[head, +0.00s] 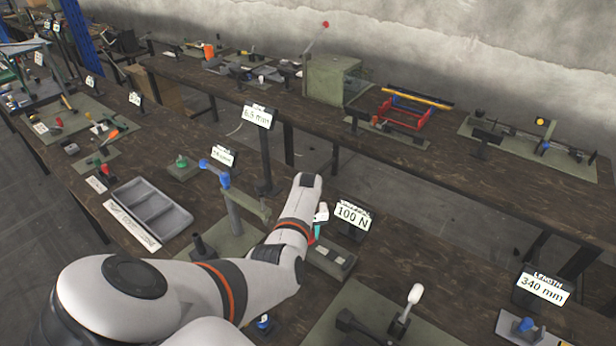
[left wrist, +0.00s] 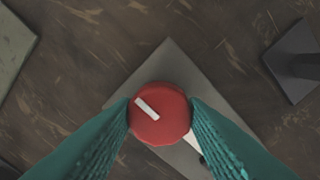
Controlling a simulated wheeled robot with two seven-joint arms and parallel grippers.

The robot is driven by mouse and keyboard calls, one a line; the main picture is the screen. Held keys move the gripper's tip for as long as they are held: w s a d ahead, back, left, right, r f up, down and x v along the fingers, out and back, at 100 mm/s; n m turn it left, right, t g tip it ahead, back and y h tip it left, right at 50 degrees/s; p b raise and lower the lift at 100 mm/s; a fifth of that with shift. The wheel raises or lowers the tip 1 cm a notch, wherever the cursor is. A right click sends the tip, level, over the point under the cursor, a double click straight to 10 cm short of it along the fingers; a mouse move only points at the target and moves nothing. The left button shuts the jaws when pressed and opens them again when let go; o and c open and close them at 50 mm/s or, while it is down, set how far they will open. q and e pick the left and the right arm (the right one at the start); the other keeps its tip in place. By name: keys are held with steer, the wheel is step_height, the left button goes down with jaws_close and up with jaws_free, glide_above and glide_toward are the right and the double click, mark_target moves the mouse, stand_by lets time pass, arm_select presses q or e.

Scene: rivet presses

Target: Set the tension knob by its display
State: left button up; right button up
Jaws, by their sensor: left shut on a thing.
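The red round tension knob (left wrist: 158,116) with a white pointer mark shows in the left wrist view, over a grey plate (left wrist: 172,60). My left gripper (left wrist: 160,120) is shut on it, its teal fingers on either side. The pointer slants from upper left to lower right in that view. In the head view my left arm reaches across the bench, and teal of the gripper (head: 316,231) shows near its end. The knob is hidden there. A display (head: 352,216) just right of the gripper reads 100 N. My right gripper is not in view.
Another display (head: 542,288) reads LENGTH 340 mm at right. A white-handled lever (head: 412,300) stands on a green mat. A grey compartment tray (head: 148,208) lies at left. A tall sign (head: 258,116) stands behind the arm. Dark posts and fixtures crowd the bench.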

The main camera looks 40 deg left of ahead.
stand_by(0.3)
arm_select(q)
steer(key=o, duration=1)
steer(key=shift+c, duration=0.2)
steer(key=shift+r, duration=0.1)
step_height(320, 180, up, 12)
steer(key=b, duration=0.1)
steer(key=shift+b, duration=0.35)
